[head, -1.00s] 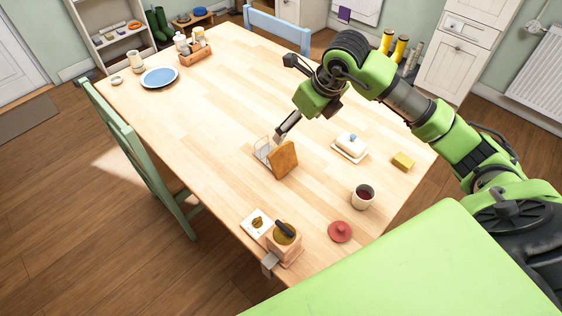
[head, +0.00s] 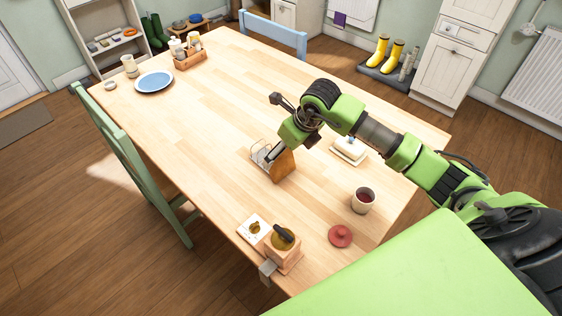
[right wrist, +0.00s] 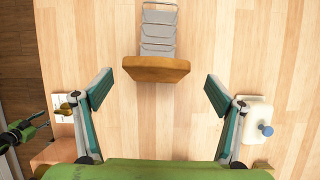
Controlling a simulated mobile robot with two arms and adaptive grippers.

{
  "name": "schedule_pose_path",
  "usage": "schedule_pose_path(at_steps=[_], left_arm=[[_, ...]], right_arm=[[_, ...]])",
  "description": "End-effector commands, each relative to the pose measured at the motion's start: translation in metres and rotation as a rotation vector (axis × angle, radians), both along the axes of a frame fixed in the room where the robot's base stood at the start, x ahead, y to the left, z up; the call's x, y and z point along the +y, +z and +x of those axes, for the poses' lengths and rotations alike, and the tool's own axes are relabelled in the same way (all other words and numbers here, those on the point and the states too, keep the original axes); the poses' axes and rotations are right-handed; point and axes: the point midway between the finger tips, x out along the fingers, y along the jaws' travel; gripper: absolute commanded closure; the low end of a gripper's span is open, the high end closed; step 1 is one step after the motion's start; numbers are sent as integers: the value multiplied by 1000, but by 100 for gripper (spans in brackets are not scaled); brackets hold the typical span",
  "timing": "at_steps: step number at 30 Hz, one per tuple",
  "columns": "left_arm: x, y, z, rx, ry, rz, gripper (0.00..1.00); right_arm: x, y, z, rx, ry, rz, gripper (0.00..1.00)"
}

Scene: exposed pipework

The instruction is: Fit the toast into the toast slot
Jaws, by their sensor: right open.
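A brown slice of toast (head: 284,167) stands upright at the near end of a wire toast rack (head: 259,150) on the wooden table. In the right wrist view the toast (right wrist: 156,69) appears edge-on across the rack's end, with the wire rack (right wrist: 159,32) beyond it. I cannot tell whether the toast sits within a slot. My right gripper (right wrist: 158,93) is open, one finger to each side of the toast's line and apart from it. In the head view the toast and my right wrist partly hide the fingers.
A butter dish (head: 350,150) stands right of the rack, partly behind my arm. A blue plate (head: 154,82) lies far left; the table's middle is clear.

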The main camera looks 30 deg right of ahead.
Motion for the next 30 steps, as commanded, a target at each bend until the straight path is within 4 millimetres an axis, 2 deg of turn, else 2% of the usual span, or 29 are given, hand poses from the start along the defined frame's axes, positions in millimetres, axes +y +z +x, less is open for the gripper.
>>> schedule_pose_path(at_steps=[6,10,19,24,30], left_arm=[[0,14,-2,4,0,1,60],[0,15,-2,4,0,1,60],[1,15,-3,5,1,1,60],[1,15,-3,5,1,1,60],[0,15,-3,5,1,1,60]], right_arm=[[7,-27,1,6,0,3,13],[8,-44,8,3,-2,2,13],[8,-50,10,0,0,0,13],[8,-50,10,0,0,0,42],[8,-50,10,0,0,0,42]])
